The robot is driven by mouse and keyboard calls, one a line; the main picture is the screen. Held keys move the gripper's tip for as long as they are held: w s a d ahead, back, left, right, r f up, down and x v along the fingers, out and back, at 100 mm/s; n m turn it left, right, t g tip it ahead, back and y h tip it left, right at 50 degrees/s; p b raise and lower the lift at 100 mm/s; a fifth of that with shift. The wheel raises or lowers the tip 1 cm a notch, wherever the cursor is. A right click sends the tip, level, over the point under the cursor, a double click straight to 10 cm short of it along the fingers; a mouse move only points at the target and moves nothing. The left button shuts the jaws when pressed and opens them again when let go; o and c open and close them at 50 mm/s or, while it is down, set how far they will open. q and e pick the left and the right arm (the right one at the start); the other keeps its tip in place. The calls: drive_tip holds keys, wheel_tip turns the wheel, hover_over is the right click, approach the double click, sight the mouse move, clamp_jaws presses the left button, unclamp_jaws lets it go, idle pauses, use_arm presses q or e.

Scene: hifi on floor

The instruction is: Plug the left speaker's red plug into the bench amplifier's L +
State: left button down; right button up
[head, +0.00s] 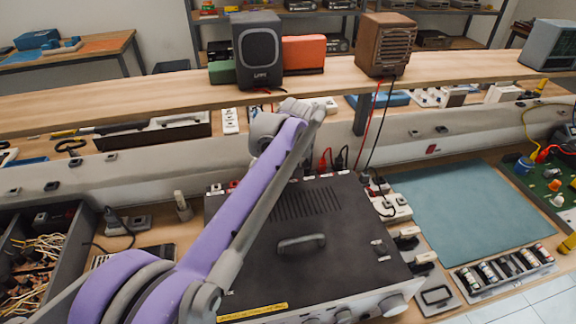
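The bench amplifier (325,245) is a dark box with a handle on top, standing on the bench. A red plug (325,158) and a black plug (341,158) stand at its rear edge; I cannot tell which speaker they belong to or whether they are seated. The left speaker (258,50) is dark and stands on the raised shelf, with a bit of red lead at its foot. My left arm crosses the amplifier to its rear; the gripper's fingers are hidden behind the arm. The L + terminal cannot be made out. My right gripper is not in view.
A brown speaker (386,44) stands on the shelf (160,88); red and black leads hang from it behind the amplifier. A teal mat (470,205) lies clear to the right. A cable bin (80,250) is at the left. Power strips and small parts crowd the amplifier's right side.

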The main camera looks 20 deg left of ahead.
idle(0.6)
use_arm(q)
drive_tip(key=shift+f, duration=0.1)
drive_tip(key=c, duration=0.6)
unclamp_jaws()
drive_tip(key=shift+c, duration=0.2)
drive_tip(key=w+a+p+v, duration=0.1)
drive_tip(key=p+v, duration=0.4)
drive_tip(key=v, duration=1)
drive_tip(key=shift+w+r, duration=0.2)
drive_tip(key=shift+r, duration=0.35)
drive_tip(key=shift+d, duration=0.1)
